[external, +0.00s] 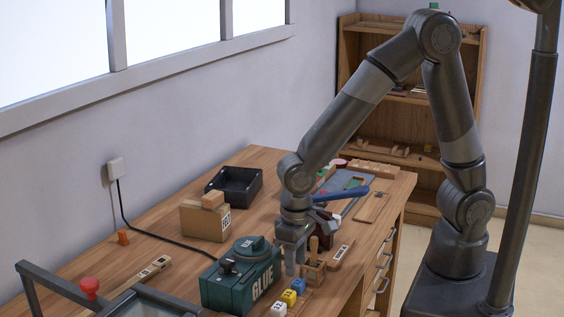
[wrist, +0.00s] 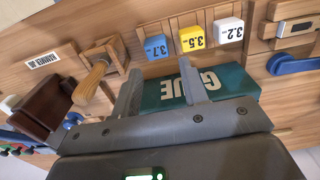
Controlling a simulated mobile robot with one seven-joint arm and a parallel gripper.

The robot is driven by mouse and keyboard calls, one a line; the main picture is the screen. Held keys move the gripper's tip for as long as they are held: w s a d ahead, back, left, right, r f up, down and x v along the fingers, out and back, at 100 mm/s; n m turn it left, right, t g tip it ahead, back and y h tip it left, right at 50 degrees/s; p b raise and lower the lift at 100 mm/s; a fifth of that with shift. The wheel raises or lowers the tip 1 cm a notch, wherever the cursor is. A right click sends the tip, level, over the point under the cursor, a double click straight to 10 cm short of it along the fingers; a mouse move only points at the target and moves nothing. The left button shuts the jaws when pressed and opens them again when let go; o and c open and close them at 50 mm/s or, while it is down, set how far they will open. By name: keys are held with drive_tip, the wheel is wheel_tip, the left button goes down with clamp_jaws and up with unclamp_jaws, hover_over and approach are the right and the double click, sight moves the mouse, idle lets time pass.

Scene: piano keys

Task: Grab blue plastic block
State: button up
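In the wrist view the blue block (wrist: 157,47) is marked 3.7, the yellow block (wrist: 192,38) 3.5 and the white block (wrist: 228,33) 3.2. My gripper (external: 290,262) points down above the bench, close to the blue block. In the wrist view my gripper (wrist: 160,78) has its fingers apart with nothing held. The blue block lies beyond the fingertips, not between them.
A green glue box (external: 242,280) stands beside my gripper, and part of it shows behind the fingers. A small wooden holder with a handled tool (external: 313,268) stands on the other side. A cardboard box (external: 205,221) and a black tray (external: 234,186) are farther back.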

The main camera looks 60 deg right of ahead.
sight(296, 281)
drive_tip(key=shift+d+f, duration=0.15)
drive_tip(key=shift+f, duration=2.95)
drive_tip(key=c, duration=0.7)
drive_tip(key=shift+r, duration=0.15)
